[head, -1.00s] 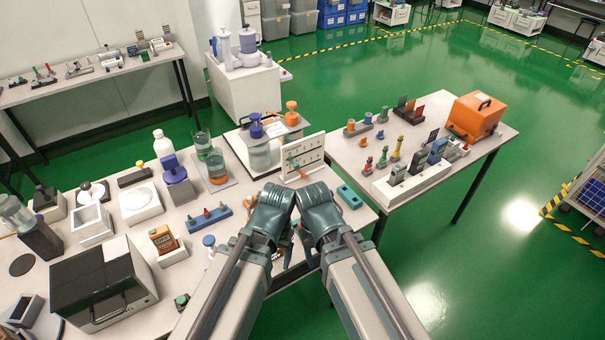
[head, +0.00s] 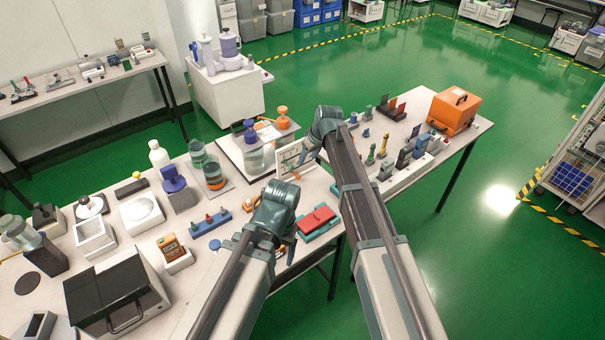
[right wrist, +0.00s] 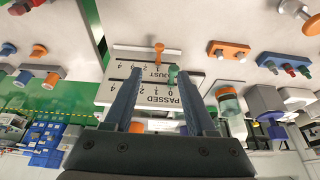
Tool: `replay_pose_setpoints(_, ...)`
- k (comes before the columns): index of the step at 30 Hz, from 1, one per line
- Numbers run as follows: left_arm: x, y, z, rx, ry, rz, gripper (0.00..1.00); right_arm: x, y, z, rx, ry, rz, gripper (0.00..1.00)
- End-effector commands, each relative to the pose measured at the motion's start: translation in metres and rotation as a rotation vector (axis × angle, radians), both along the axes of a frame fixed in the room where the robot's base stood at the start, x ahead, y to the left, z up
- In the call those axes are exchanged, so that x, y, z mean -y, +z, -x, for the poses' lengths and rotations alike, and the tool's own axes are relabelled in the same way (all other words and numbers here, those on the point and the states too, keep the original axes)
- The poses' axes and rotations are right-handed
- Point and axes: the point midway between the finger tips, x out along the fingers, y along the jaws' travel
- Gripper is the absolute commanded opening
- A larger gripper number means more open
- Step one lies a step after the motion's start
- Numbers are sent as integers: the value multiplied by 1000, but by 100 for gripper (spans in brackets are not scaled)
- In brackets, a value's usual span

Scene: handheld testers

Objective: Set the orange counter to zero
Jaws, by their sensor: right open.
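A white counter board stands upright on the table, partly behind my right gripper in the head view (head: 291,153). In the right wrist view the board (right wrist: 112,93) shows upside down, with two numbered rows, "JUST" and "PASSED". An orange peg, the orange counter (right wrist: 158,52), stands out from the board and appears near the 1. A green peg (right wrist: 172,76) stands near the 0. My right gripper (head: 305,156) is open in front of the board, its fingers (right wrist: 163,78) apart and empty. My left gripper (head: 284,240) hangs low over the front table edge, its fingers mostly hidden.
A red block on a teal base (head: 318,218) lies right of my left gripper. A blue base with pegs (head: 210,224) lies to the left.

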Motion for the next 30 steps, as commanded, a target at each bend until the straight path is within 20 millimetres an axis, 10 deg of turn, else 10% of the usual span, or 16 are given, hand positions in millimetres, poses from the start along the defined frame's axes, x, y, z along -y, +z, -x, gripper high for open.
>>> replay_pose_setpoints(13, 0, -17, 0, 0, 0, 0, 75, -3, -17, -6, 3, 1, -1, 56)
replay_pose_setpoints(30, 0, -93, 0, 0, 0, 0, 75, -21, -93, -31, 2, 1, -1, 56)
